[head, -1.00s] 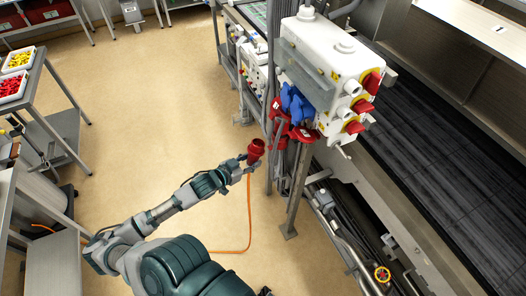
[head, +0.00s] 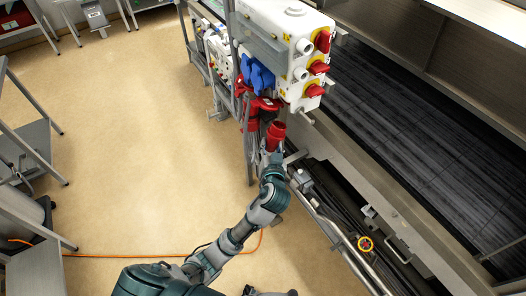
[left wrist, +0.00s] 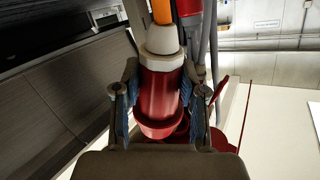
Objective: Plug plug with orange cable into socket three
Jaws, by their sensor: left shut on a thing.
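My left gripper (head: 272,148) is shut on a red plug (head: 276,131), just below the socket box. In the left wrist view the plug (left wrist: 160,92) sits between the two finger pads, with a pale collar and the orange cable (left wrist: 161,12) at its end. Red sockets (head: 262,104) hang under the box, close above and left of the plug; the plug looks apart from them in the head view. Socket numbers are too small to read. The mating face of the plug is hidden. My right gripper does not show.
The white box (head: 285,40) carries red rotary switches (head: 318,68) and blue sockets (head: 258,74). Grey cables and a metal post stand left of the plug. Open floor (head: 140,150) is at left.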

